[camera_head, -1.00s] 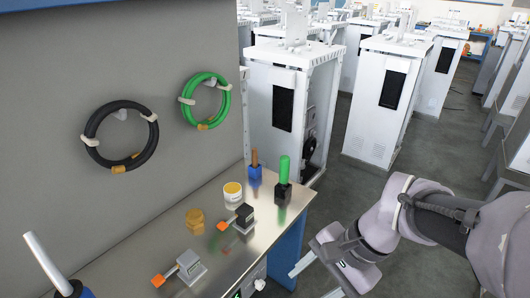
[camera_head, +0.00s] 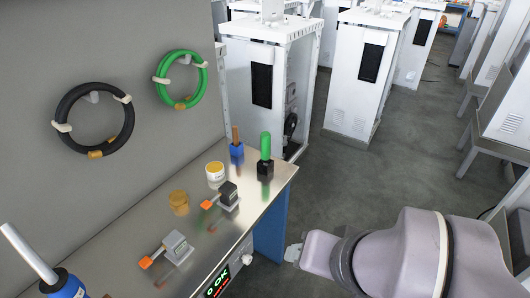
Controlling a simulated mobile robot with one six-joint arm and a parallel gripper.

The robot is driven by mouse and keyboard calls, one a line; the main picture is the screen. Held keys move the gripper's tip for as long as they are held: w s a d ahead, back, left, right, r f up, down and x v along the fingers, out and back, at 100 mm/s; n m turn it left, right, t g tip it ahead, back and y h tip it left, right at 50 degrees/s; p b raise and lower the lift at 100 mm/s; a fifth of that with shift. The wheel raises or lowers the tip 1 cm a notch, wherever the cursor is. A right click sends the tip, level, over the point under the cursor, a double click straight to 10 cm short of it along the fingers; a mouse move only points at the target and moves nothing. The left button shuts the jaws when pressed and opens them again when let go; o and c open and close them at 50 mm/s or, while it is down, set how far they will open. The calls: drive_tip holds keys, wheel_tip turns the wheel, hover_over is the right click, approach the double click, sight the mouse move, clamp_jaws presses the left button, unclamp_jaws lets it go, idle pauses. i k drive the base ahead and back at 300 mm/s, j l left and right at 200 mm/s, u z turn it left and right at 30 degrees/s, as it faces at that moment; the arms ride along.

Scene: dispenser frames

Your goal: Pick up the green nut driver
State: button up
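The green nut driver (camera_head: 265,146) stands upright at the far right end of the metal workbench, its green handle up and its lower end in a small black holder (camera_head: 265,170). My arm reaches in from the lower right. Only a small pale part of my gripper (camera_head: 293,254) shows at the arm's left end, beyond the bench's right edge. It is apart from the nut driver, lower in the picture and slightly to its right. The fingers are mostly hidden by the arm, so their opening does not show.
A brown-handled tool (camera_head: 236,137) in a blue holder stands just left of the nut driver. A yellow-topped white tub (camera_head: 215,174), an amber piece (camera_head: 179,202) and two orange-tipped clamps lie nearer. Coiled cables hang on the grey panel (camera_head: 150,40). White cabinets stand behind; floor lies open right.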

sight(265, 137)
drive_tip(key=i+l+u, duration=0.45)
drive_tip(key=u, duration=0.2)
drive_tip(key=i+l+u, duration=0.45)
drive_tip(key=l+u, duration=0.2)
drive_tip(key=i+l+u, duration=0.1)
drive_tip(key=l+u, duration=0.2)
drive_tip(key=l, duration=0.15)
drive_tip(key=l+u, duration=0.35)
drive_tip(key=i+l+u, duration=0.1)
drive_tip(key=l+u, duration=0.2)
drive_tip(key=l, duration=0.2)
